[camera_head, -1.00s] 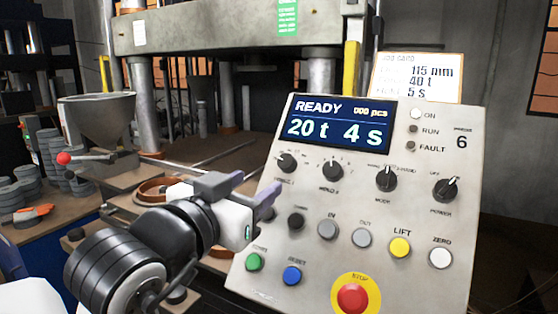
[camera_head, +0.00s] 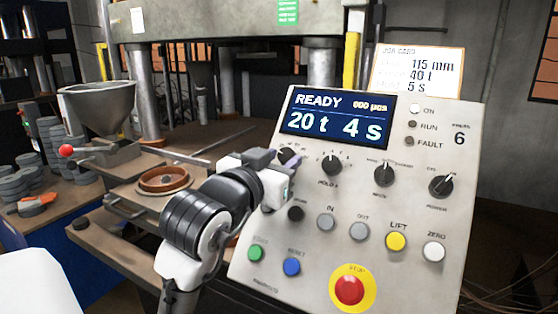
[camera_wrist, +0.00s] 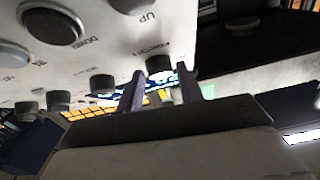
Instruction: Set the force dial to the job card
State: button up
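The control panel's screen (camera_head: 337,122) reads READY, 20 t, 4 s. The job card (camera_head: 420,73) behind the panel shows 115 mm, 40 t and 5 s. The force dial (camera_head: 286,153), the leftmost dark knob below the screen, is partly hidden by my gripper (camera_head: 290,160). My gripper is at the panel's left side, right by this dial. In the wrist view its two fingers are apart, with a knob (camera_wrist: 160,66) showing between their tips. I cannot tell whether the fingers touch it.
The hold dial (camera_head: 331,164) is just right of my gripper. Mode and power dials sit farther right. Below are several push buttons and the red stop button (camera_head: 349,290). A hopper (camera_head: 98,108) and a ring-shaped mould (camera_head: 163,180) stand left of the panel.

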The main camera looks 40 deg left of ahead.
jog(key=c, duration=0.6)
jog(key=shift+m+h, duration=0.3)
jog(key=m+h+b, duration=0.2)
jog(key=m, duration=0.1)
jog(key=shift+a+f+h, duration=0.1)
jog(key=shift+a+h, duration=0.15)
jog(key=shift+h, duration=0.05)
jog(key=m+h, duration=0.1)
jog(key=m, duration=0.1)
jog(key=shift+a+m+h+b, duration=0.1)
jog(key=shift+m+h+b, duration=0.2)
jog(key=shift+m+b, duration=0.1)
jog(key=m+h, duration=0.2)
jog(key=m, duration=0.1)
jog(key=m+g+h, duration=0.1)
jog(key=shift+a+r+m, duration=0.25)
jog(key=shift+r+m, duration=0.05)
jog(key=shift+r, duration=0.05)
jog(key=shift+a+r+m+g+h, duration=0.1)
jog(key=shift+m+g+h, duration=0.45)
jog(key=shift+m, duration=0.55)
jog(key=shift+a+r+m+g+h, duration=0.1)
jog(key=shift+m+g+h, duration=0.4)
jog(key=shift+m, duration=0.6)
